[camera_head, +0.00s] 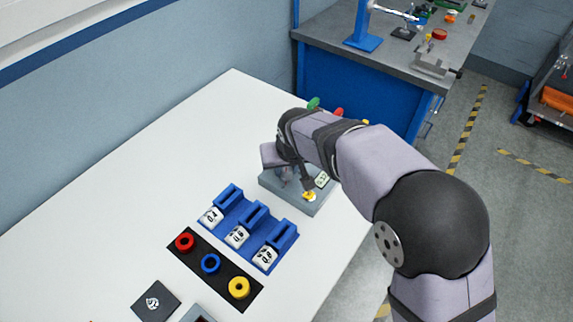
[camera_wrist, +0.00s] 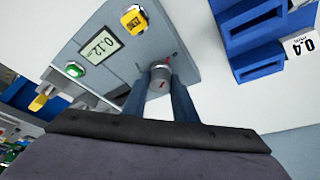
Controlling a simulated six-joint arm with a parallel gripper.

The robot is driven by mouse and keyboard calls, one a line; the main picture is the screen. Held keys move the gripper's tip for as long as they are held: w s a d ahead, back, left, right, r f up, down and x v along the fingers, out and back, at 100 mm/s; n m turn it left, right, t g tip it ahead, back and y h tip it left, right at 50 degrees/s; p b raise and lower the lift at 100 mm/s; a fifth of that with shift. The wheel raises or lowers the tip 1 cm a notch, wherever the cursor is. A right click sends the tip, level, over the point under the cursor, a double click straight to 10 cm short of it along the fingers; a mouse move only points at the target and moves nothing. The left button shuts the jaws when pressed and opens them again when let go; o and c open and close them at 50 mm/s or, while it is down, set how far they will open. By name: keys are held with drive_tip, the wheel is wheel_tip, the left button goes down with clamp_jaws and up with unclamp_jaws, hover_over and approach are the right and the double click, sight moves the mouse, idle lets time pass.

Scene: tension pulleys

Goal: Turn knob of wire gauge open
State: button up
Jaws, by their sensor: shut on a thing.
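The wire gauge is a grey box (camera_wrist: 190,48) with a small display (camera_wrist: 99,44) reading about 0.12, a yellow button (camera_wrist: 134,19) and a green button (camera_wrist: 75,69). Its round silver knob (camera_wrist: 160,77), with a red mark, sits near one edge of the panel. My gripper (camera_wrist: 159,88) is shut on the knob, one dark blue finger on each side. In the head view the gauge (camera_head: 270,186) stands on the white table, partly hidden by my arm, and my gripper (camera_head: 305,182) is low over it. The knob is hard to make out there.
Blue holders (camera_head: 254,218) with white number labels stand close to the gauge. A black strip (camera_head: 225,279) with red, blue and yellow rings lies in front of them. Green, red and yellow tops show behind my arm. The table's left part is clear.

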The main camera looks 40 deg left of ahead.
drive_tip(key=n+g+y, duration=0.1)
drive_tip(key=n, duration=0.2)
drive_tip(key=shift+w+n, duration=0.1)
drive_tip(key=shift+n, duration=0.2)
drive_tip(key=n+g+b, duration=0.1)
drive_tip(key=n+b, duration=0.1)
drive_tip(key=n, duration=0.1)
drive_tip(key=shift+f+n+g, duration=0.1)
drive_tip(key=shift+n+g, duration=0.2)
drive_tip(key=shift+n, duration=0.1)
drive_tip(key=n+g+b, duration=0.1)
drive_tip(key=n+g, duration=0.1)
drive_tip(key=n, duration=0.4)
drive_tip(key=n+g+p, duration=0.1)
drive_tip(key=n, duration=0.1)
drive_tip(key=shift+r, duration=0.25)
drive_tip(key=n+g+h+p, duration=0.1)
drive_tip(key=n+p, duration=0.2)
drive_tip(key=shift+r+n+h+p, duration=0.1)
drive_tip(key=shift+n+h+p, duration=0.2)
drive_tip(key=shift+n, duration=0.1)
drive_tip(key=n+h+p, duration=0.1)
drive_tip(key=n+p, duration=0.2)
drive_tip(key=p, duration=0.1)
drive_tip(key=shift+n+g, duration=0.3)
drive_tip(key=shift+n, duration=0.1)
drive_tip(key=shift+f+p, duration=0.25)
drive_tip(key=shift+p, duration=0.1)
drive_tip(key=o, duration=1)
